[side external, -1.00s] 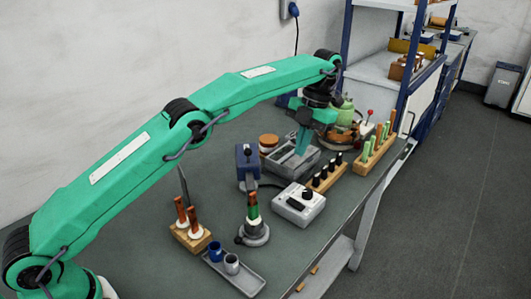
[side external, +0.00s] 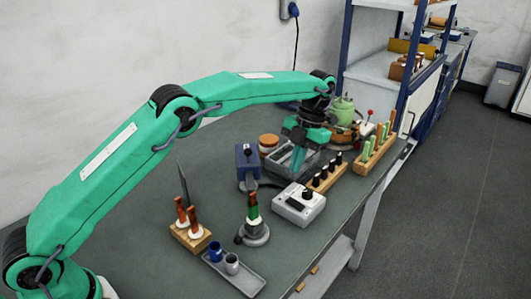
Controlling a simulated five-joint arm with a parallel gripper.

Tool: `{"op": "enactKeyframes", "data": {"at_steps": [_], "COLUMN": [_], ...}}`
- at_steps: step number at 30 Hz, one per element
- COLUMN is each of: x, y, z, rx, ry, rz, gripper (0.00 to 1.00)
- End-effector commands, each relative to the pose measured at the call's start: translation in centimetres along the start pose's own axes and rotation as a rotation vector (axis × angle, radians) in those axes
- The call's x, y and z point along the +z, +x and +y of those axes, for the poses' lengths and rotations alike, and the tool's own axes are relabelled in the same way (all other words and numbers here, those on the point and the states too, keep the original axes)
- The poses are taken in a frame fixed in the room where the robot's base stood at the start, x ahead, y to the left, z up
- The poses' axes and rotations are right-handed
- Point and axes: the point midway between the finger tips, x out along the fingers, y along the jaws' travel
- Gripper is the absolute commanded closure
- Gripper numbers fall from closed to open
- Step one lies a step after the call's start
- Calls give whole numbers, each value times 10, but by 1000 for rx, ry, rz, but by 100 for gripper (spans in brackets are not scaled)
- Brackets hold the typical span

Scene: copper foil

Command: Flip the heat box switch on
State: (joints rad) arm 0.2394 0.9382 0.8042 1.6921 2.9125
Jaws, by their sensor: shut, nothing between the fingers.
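A small white-grey box (side external: 299,206) with a black knob on top stands near the middle of the bench; I take it to be the heat box. A small dark mark shows on its top face, but I cannot tell which way its switch is set. My gripper (side external: 298,160) is shut and empty, pointing down behind the box as seen here. Its green fingertips are over the front part of a grey open tray (side external: 279,168), apart from the white box in the picture.
A blue device (side external: 247,166) stands left of the tray. A soldering stand (side external: 253,233) and a small tray with cups (side external: 247,279) are in front.

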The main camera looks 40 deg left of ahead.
Motion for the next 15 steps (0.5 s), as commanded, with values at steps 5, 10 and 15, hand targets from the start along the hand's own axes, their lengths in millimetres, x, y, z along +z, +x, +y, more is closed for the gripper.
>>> {"op": "enactKeyframes", "data": {"at_steps": [5,10,15], "x": [-1,-1,1], "y": [18,38,60], "z": [0,-1,0], "rx": [1,1,1], "ry": [0,0,0], "rz": [2,2,2], "gripper": [100,100,100]}}
